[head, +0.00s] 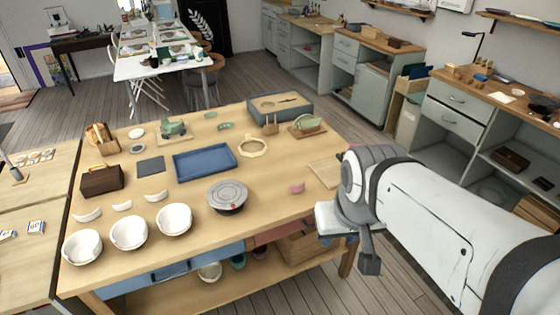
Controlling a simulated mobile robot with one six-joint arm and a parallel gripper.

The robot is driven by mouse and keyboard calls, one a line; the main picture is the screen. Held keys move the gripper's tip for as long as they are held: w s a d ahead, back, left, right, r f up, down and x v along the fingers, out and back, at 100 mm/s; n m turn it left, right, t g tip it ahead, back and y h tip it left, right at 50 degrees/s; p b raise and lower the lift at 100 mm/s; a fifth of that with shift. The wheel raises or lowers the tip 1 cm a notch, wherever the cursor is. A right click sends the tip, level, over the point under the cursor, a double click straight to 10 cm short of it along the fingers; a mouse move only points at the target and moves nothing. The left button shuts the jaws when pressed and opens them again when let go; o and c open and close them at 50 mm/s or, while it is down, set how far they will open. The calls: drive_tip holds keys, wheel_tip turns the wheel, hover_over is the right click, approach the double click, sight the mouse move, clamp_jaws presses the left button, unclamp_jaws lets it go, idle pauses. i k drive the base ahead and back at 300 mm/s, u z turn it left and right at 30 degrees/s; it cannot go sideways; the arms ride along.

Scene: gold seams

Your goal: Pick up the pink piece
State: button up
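A small pink piece (297,188) lies on the wooden worktable (300,148) near its right front edge. It looks like a curved fragment, but it is too small to tell in detail. My arm reaches in from the right, and my gripper (366,256) hangs at its end, to the right of and below the pink piece in the picture. The gripper is apart from the piece. Its fingers are mostly hidden by my wrist, so I cannot tell whether they are open or shut.
A grey round turntable (228,196) with a red mark stands left of the pink piece. A thin wooden board (325,174) lies to its right. White bowls (129,232), white shards (156,196) and a blue tray (205,162) are farther left. Bare tabletop surrounds the piece.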

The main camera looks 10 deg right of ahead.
sight(295, 190)
drive_tip(key=z, duration=0.05)
drive_tip(key=i, duration=1)
drive_tip(key=u, duration=0.05)
